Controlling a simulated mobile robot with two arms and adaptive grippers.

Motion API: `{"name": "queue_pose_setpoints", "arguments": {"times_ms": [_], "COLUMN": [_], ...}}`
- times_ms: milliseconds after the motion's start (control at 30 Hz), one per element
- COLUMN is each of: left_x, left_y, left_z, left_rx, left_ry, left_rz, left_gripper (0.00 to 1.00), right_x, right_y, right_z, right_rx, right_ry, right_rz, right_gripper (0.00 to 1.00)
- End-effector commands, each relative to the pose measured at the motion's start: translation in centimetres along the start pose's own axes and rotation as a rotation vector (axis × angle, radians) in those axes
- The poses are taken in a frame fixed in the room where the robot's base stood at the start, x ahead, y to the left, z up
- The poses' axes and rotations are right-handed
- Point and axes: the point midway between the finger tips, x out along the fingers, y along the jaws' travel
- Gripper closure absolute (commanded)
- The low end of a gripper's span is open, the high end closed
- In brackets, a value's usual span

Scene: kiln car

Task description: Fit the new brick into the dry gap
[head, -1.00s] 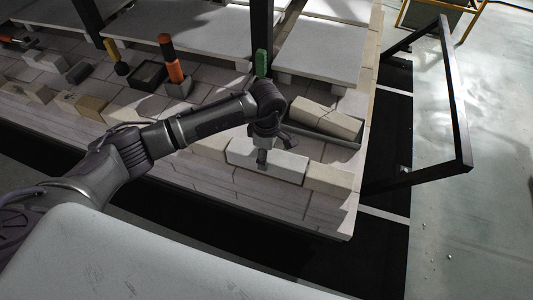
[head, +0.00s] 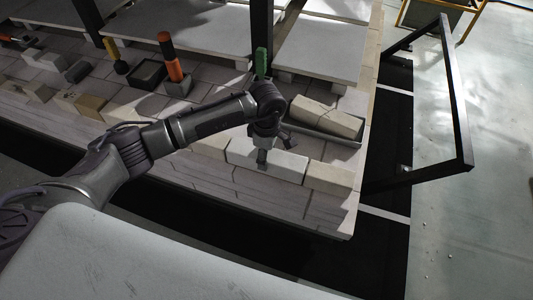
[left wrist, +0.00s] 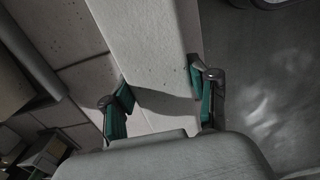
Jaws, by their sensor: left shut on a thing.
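A pale grey brick (head: 250,164), probably the new one, lies lengthwise in the front row on the kiln car deck. Tan bricks flank it: one on the right (head: 330,179) and one on the left (head: 212,145), partly behind my arm. I cannot tell whether it is fully seated in the gap. My left gripper (head: 274,148) points down over it, with one finger on its near side and the other on its far side. In the left wrist view the pale brick (left wrist: 150,45) runs between the two green-padded fingers (left wrist: 160,98). My right gripper is not in view.
An orange-handled tool (head: 171,57), a black box (head: 148,75) and a green object (head: 261,62) stand farther back. A black frame (head: 458,110) juts out at the right.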

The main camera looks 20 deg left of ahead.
Motion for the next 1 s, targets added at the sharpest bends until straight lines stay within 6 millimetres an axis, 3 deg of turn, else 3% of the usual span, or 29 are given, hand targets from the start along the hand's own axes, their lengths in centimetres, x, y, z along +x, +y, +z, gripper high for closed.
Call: {"name": "queue_pose_setpoints", "arguments": {"times_ms": [300,333,500,1000], "left_x": [-0.09,-0.08,-0.04,0.12], "left_y": [0.10,0.10,0.07,-0.02], "left_z": [0.02,0.02,0.02,-0.01], "left_rx": [0.000,0.000,0.000,0.000], "left_ry": [-0.001,-0.001,-0.001,0.000], "left_rz": [0.003,0.003,0.002,-0.001], "left_gripper": [0.91,0.36,0.12,0.12], "right_x": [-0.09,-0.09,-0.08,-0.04], "right_y": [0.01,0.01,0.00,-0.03], "right_z": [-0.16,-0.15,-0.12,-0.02], "right_rx": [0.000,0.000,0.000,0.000], "right_ry": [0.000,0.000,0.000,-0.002], "right_rz": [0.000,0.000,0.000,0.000], "right_gripper": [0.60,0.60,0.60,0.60]}}
